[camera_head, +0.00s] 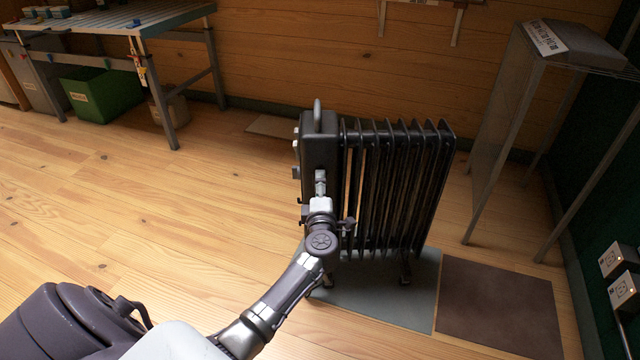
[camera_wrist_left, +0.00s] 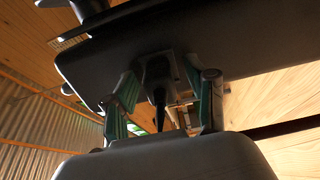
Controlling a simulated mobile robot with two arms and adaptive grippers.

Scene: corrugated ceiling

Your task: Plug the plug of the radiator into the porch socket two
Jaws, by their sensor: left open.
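The black finned radiator (camera_head: 398,185) stands upright on the floor in the middle of the head view. My left gripper (camera_head: 320,182) is in front of its dark end box. In the left wrist view the gripper (camera_wrist_left: 166,92) is open, with one green-padded finger on each side of what looks like the grey plug (camera_wrist_left: 158,72) and its black cable end. The plug is against the dark radiator body; I cannot tell whether the pads touch it. Two lit socket boxes are on the green wall at right, an upper one (camera_head: 612,260) and a lower one (camera_head: 622,289). My right gripper is out of view.
A grey mat (camera_head: 395,308) and a brown mat (camera_head: 500,308) lie on the wooden floor. A thin-legged metal stand (camera_head: 485,150) is at right. A workbench (camera_head: 110,20) with a green bin (camera_head: 103,95) is at back left. The left floor is clear.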

